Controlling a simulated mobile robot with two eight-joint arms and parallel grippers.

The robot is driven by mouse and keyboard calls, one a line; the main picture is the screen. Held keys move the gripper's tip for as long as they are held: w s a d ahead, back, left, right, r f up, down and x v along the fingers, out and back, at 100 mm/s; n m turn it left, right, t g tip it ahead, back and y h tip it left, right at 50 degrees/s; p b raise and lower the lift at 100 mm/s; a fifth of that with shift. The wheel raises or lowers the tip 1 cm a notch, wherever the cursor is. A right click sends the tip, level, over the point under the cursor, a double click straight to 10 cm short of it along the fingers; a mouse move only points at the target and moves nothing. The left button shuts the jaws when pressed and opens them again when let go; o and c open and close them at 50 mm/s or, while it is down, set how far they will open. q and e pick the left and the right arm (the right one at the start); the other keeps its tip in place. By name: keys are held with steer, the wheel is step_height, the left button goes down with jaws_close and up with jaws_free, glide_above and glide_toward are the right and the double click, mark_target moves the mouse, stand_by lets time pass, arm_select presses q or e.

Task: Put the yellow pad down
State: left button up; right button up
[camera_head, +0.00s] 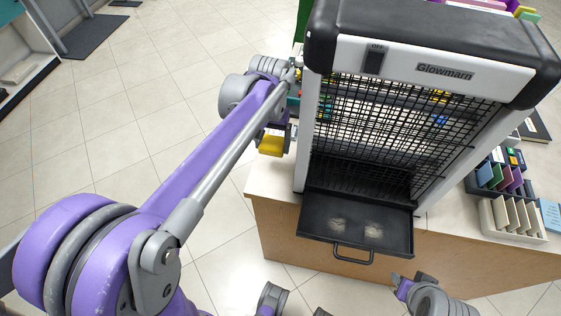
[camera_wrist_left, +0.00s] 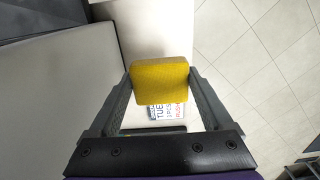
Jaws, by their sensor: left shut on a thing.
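The yellow pad (camera_head: 271,146) is a small rounded block at the left edge of the counter, beside the heater. My left gripper (camera_wrist_left: 160,85) is shut on it; in the left wrist view the pad (camera_wrist_left: 160,78) sits between both fingertips. A pale surface with a printed card (camera_wrist_left: 167,111) shows behind the pad. I cannot tell how far the pad is above that surface. Parts of my right arm show at the bottom of the head view, near my right gripper (camera_head: 412,284); its jaw state is unclear.
A tall Glowmarn heater (camera_head: 440,72) with a black grille stands on the pale counter (camera_head: 270,180), close right of my left gripper. Its black tray (camera_head: 318,216) sticks out in front. Organiser trays (camera_head: 515,232) stand at the right. Tiled floor (camera_head: 100,140) is open at the left.

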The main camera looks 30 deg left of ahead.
arm_select(q)
glide_above(272, 169)
step_height(272, 169, down, 6)
steer(key=shift+r+b, duration=0.25)
steer(key=shift+b, duration=0.1)
steer(key=shift+w+f, duration=0.1)
steer(key=shift+f, duration=1.8)
steer(key=shift+f+b, duration=0.15)
steer(key=shift+b, duration=0.2)
steer(key=o, duration=1.2)
steer(key=shift+o, duration=0.2)
steer(key=shift+r, duration=0.35)
step_height(272, 169, up, 12)
steer(key=shift+f+p, duration=0.15)
steer(key=shift+p, duration=0.8)
